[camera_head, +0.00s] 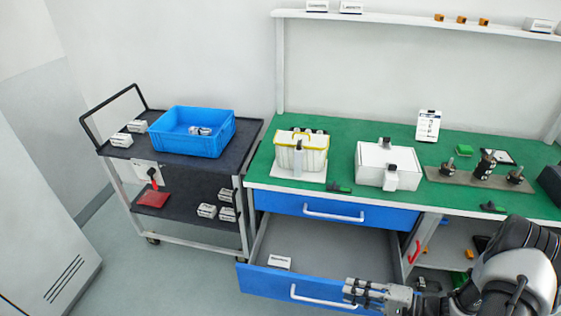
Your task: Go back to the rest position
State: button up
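My gripper (364,291) is at the bottom right of the head view, in front of the open lower drawer (262,280). It is close to the drawer's handle (318,300) in the picture, but I cannot tell whether it touches it. The fingers are small and seen from the side, so I cannot tell whether they are open or shut. My arm comes in from the bottom right corner. The open drawer holds a small white box (279,262) at its left front.
A green-topped workbench (345,140) carries a white bin (301,152), a white case (389,165) and a fixture strip (462,180). The upper blue drawer (335,209) is shut. A dark cart (242,143) with a blue crate (192,131) stands left. Floor before the cart is clear.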

jog(key=s+a+r+n+g+h, duration=0.3)
jog(key=a+r+g, duration=0.1)
jog(key=r, duration=0.7)
jog(key=s+a+r+n+g+h, duration=0.2)
jog(key=s+a+r+n+g, duration=0.15)
jog(key=r, duration=0.75)
jog(key=s+r+t+h, duration=0.5)
jog(key=s+r+h, duration=0.3)
jog(key=s+r, duration=0.3)
jog(key=shift+s+d+r+n, duration=0.15)
jog(key=shift+r+n, duration=0.2)
jog(key=shift+r, duration=0.25)
